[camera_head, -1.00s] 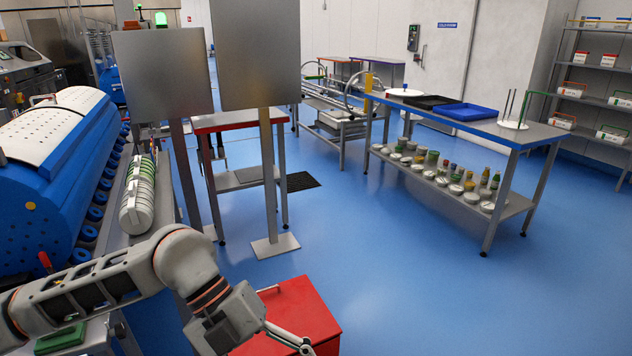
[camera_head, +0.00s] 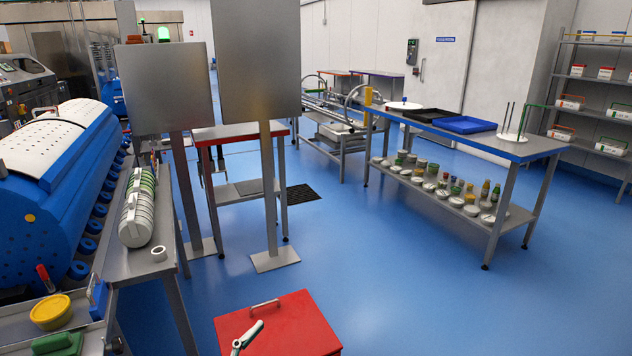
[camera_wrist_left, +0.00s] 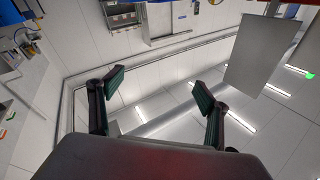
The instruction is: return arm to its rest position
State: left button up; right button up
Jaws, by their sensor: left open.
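My left gripper (camera_wrist_left: 157,80) shows in the left wrist view. Its two dark fingers with green pads stand wide apart, with nothing between them. Behind them are white wall panels, long bright lamps and a grey panel, seen at a steep tilt. My left arm and gripper do not show in the head view now. My right gripper is in neither view.
A red box (camera_head: 300,322) stands low at the front, with a pale lever-like piece (camera_head: 247,336) over its top. Two grey panels on posts (camera_head: 165,87) stand ahead. A side bench (camera_head: 135,262) holds a row of tubs (camera_head: 137,212). Blue floor is open at right.

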pick_arm(q)
jog(key=s+a+f+n+g+y, duration=0.2)
jog(key=s+a+f+y, duration=0.1)
jog(key=f, duration=0.5)
jog(key=s+a+f+n+g+y, duration=0.2)
jog(key=s+a+f, duration=0.4)
jog(key=f, duration=0.3)
jog(key=s+a+f+n+g+y, duration=0.1)
jog(key=s+a+f+y, duration=0.3)
jog(key=f, duration=0.5)
jog(key=shift+s+a+f+n+g, duration=0.25)
jog(key=shift+s+n+g, duration=0.2)
jog(key=shift+s, duration=0.45)
